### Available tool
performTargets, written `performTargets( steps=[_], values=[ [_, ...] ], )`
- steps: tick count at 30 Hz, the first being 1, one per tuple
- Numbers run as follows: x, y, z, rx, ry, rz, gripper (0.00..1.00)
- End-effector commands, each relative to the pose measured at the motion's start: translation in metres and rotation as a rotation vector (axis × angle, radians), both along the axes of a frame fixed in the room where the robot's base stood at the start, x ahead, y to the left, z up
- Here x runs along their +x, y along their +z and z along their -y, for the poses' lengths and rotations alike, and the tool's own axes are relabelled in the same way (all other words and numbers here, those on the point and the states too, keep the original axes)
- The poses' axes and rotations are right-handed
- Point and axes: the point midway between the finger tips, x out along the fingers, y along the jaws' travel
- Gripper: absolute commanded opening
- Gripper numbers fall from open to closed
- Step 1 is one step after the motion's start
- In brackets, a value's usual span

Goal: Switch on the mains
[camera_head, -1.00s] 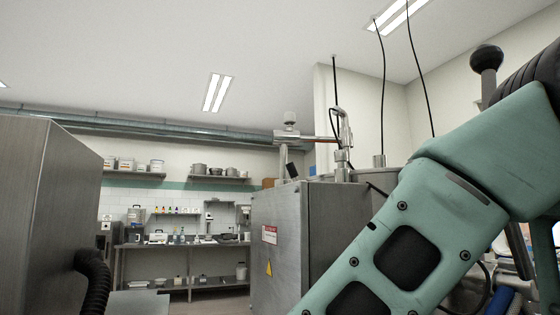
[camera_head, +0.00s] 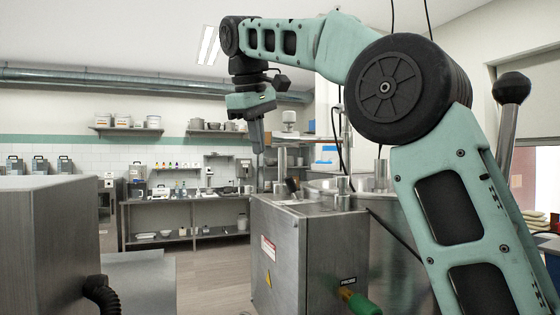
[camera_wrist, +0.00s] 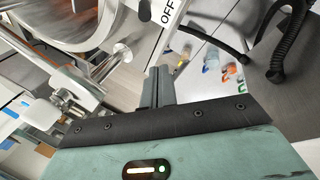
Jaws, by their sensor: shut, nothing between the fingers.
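My gripper (camera_head: 258,148) is shut and empty, pointing down. In the head view it appears above the steel cabinet (camera_head: 325,262), near its top left corner. A small dark lever-like part (camera_head: 291,186) shows at the cabinet's top edge; I cannot tell for sure that it is the mains switch. In the wrist view the shut fingers (camera_wrist: 158,86) point toward a pale plate marked OFF (camera_wrist: 168,14). A black knob-like part (camera_wrist: 145,10) lies beside that plate, cut by the picture's top edge. The fingers look apart from both. No ON marking is visible.
A green and yellow connector (camera_head: 359,302) sticks out of the cabinet front under a label. A large steel vessel (camera_head: 405,235) stands behind the cabinet. A steel box with a black hose (camera_head: 101,293) is at the left. Floor shows between them.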

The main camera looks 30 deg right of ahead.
Motion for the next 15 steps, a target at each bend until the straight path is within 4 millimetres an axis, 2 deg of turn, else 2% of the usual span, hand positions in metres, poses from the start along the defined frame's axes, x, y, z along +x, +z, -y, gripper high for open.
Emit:
performTargets(
  steps=[3,15],
  values=[
    [-0.0007,0.0091,0.0051,-0.008,-0.012,0.003,0.0],
    [-0.0003,0.0042,0.0063,-0.008,-0.012,0.003,0.0]
  ],
)
